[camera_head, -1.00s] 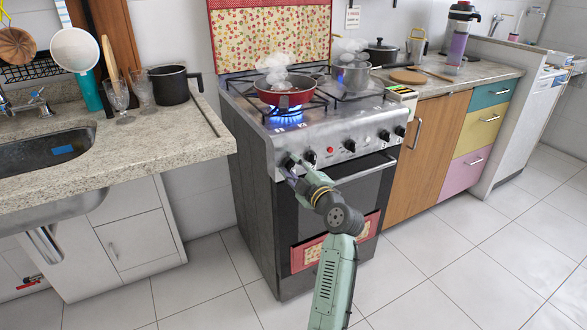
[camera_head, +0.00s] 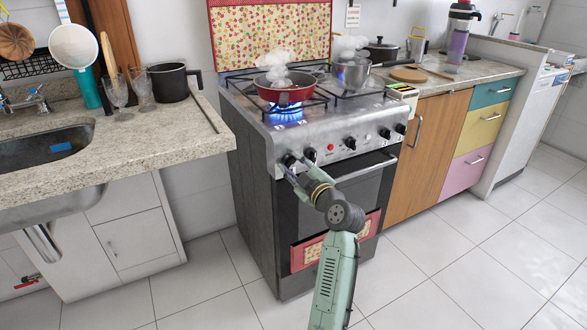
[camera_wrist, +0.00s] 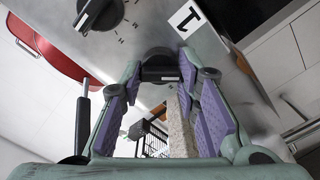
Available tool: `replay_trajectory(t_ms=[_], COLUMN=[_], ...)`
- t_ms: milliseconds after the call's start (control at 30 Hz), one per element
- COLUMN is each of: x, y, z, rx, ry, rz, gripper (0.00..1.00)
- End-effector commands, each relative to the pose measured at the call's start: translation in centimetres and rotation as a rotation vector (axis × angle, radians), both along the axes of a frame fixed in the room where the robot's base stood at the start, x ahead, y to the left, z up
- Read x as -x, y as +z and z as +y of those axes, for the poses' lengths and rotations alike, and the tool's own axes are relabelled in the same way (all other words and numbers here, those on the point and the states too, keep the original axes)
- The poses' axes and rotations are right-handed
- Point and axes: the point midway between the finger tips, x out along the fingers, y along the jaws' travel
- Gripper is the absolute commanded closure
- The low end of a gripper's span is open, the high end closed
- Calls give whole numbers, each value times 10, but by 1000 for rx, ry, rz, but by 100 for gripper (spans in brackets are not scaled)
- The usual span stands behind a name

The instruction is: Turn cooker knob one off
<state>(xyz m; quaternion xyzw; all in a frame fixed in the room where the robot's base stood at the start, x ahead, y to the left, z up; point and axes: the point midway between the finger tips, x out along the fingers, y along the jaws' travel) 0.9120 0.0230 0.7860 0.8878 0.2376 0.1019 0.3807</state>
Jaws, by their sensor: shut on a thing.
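The steel cooker (camera_head: 262,140) has a row of black knobs on its front panel. My gripper (camera_head: 289,166) is at the leftmost knob, knob one (camera_head: 288,160), in the head view. In the wrist view, my gripper (camera_wrist: 163,85) has its two purple-padded fingers on either side of the black knob (camera_wrist: 160,66) and is shut on it. A white label with a "1" (camera_wrist: 187,19) is next to this knob. A blue flame (camera_head: 285,117) burns under the red pan (camera_head: 284,95) on the front left burner.
Another black knob (camera_wrist: 99,14) is close by in the wrist view. A steaming steel pot (camera_head: 351,76) stands at the back right of the cooker. The stone sink counter (camera_head: 150,145) is to the left. The tiled floor in front is clear.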

Motion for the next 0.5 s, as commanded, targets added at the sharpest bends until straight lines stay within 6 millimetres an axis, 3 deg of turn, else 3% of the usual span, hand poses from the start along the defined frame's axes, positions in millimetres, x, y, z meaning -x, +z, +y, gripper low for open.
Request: replay_trajectory(t_ms=[500], x=[0], y=[0], z=[0], rx=[-423], ry=[0], rz=[245], gripper=[98])
